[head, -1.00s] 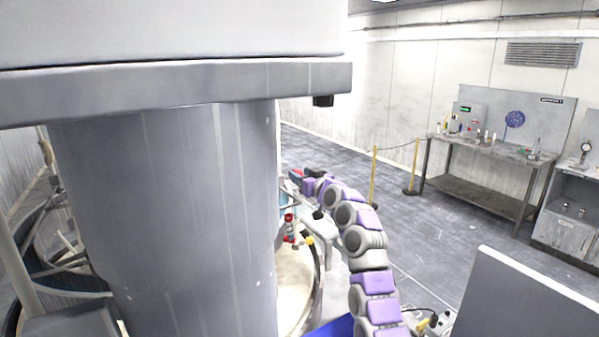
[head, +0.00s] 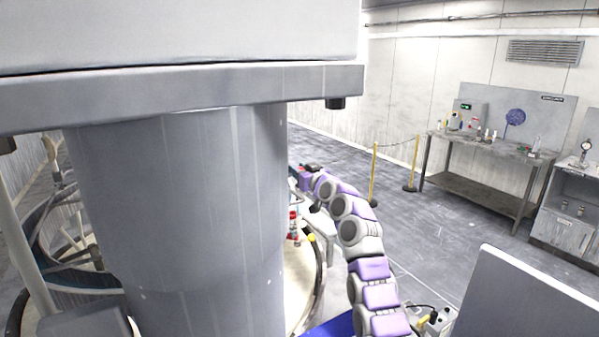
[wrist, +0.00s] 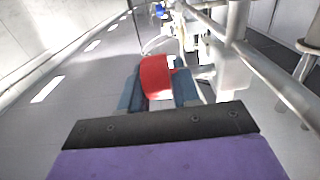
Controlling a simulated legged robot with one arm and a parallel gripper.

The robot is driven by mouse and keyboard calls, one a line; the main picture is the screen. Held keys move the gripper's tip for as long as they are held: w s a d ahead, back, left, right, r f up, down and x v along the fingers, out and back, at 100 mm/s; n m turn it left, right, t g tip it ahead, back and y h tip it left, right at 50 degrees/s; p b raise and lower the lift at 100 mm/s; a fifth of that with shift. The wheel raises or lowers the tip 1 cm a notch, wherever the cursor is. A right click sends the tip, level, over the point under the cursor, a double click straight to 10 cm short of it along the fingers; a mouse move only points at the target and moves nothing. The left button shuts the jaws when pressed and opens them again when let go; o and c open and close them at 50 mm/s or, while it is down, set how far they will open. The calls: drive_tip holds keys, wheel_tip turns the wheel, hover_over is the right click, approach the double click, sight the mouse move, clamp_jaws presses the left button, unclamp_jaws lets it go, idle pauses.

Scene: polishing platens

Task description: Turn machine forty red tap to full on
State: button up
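A red tap handle (wrist: 157,77), a short curved lever, stands in the middle of the wrist view. The blue-grey fingers of my gripper (wrist: 160,92) lie to its left and right, and the handle covers the gap between them. I cannot tell whether the fingers press on it. A pale pipe fitting (wrist: 206,73) shows just right of the handle. No machine number is readable.
A thick grey column (head: 190,220) fills the left of the head view. A pale round platen (head: 300,285) with red and yellow fittings (head: 294,225) lies beside it. Pale pipes (wrist: 275,70) run along the wrist view's right.

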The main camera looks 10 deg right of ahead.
drive_tip(key=shift+f, duration=0.1)
clamp_jaws()
drive_tip(key=shift+g+p, duration=0.3)
drive_tip(key=g+h+p, duration=0.1)
drive_tip(key=g+p, duration=0.1)
drive_tip(key=p, duration=0.1)
drive_tip(key=shift+w+r+p, duration=0.1)
drive_tip(key=shift+r+p, duration=0.1)
drive_tip(key=shift+p, duration=0.1)
drive_tip(key=g+p, duration=0.2)
drive_tip(key=p, duration=0.3)
drive_tip(key=shift+h+p, duration=0.3)
drive_tip(key=shift+h, duration=0.1)
drive_tip(key=shift+p, duration=0.55)
drive_tip(key=shift+w+f+g+h+p, duration=0.1)
drive_tip(key=shift+f+g+h+p, duration=0.35)
drive_tip(key=shift+p, duration=1)
drive_tip(key=shift+r, duration=0.25)
